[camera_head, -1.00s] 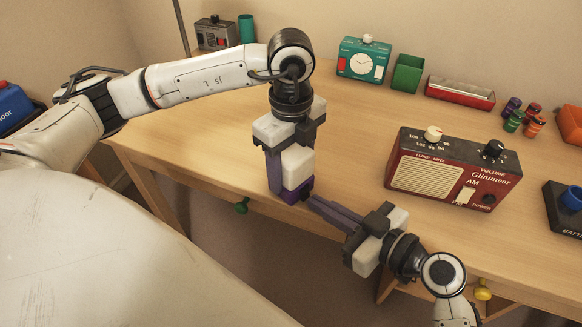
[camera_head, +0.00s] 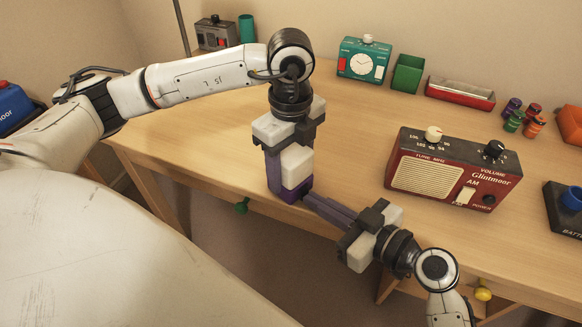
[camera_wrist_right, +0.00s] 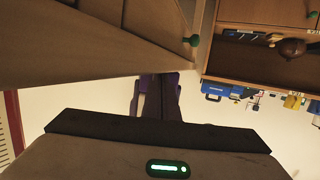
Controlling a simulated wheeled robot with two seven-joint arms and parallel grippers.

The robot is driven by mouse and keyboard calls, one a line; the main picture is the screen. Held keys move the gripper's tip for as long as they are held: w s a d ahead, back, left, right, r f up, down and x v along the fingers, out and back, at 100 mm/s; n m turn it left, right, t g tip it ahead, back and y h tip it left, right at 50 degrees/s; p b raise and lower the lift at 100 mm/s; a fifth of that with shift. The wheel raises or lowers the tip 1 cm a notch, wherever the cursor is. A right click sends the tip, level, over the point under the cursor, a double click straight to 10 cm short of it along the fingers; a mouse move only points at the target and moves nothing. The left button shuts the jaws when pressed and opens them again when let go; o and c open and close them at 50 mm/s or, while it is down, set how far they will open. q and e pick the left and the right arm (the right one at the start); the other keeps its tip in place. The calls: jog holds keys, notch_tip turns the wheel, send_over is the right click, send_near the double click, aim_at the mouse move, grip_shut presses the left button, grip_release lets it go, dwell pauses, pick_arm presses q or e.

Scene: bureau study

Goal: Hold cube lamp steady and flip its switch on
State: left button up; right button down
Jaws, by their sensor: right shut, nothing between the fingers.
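The cube lamp (camera_head: 297,163), a pale white block with violet at its lower end, stands at the desk's front edge. My left gripper (camera_head: 283,185) reaches down over it from above. The fingers also show in the right wrist view (camera_wrist_right: 160,95). I cannot make out the switch.
A dark red radio (camera_head: 455,172) stands to the right on the wooden desk (camera_head: 220,150). The desk between lamp and radio is clear. A green drawer knob (camera_head: 242,206) sticks out below.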

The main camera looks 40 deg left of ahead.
jog(key=shift+s+d, duration=0.15)
jog(key=shift+d, duration=0.85)
jog(key=shift+s+d, duration=0.2)
jog(key=shift+d, duration=0.75)
jog(key=shift+s+d, duration=0.15)
jog(key=shift+d, duration=0.85)
jog(key=d+r+m+h, duration=0.1)
jog(key=d+r+m, duration=0.1)
jog(key=m, duration=0.7)
jog(key=s+d+r+m+h, duration=0.1)
jog(key=d+r+m, duration=0.2)
jog(key=m, duration=0.6)
jog(key=d, duration=0.2)
jog(key=shift+d, duration=0.3)
jog(key=shift+a, duration=0.1)
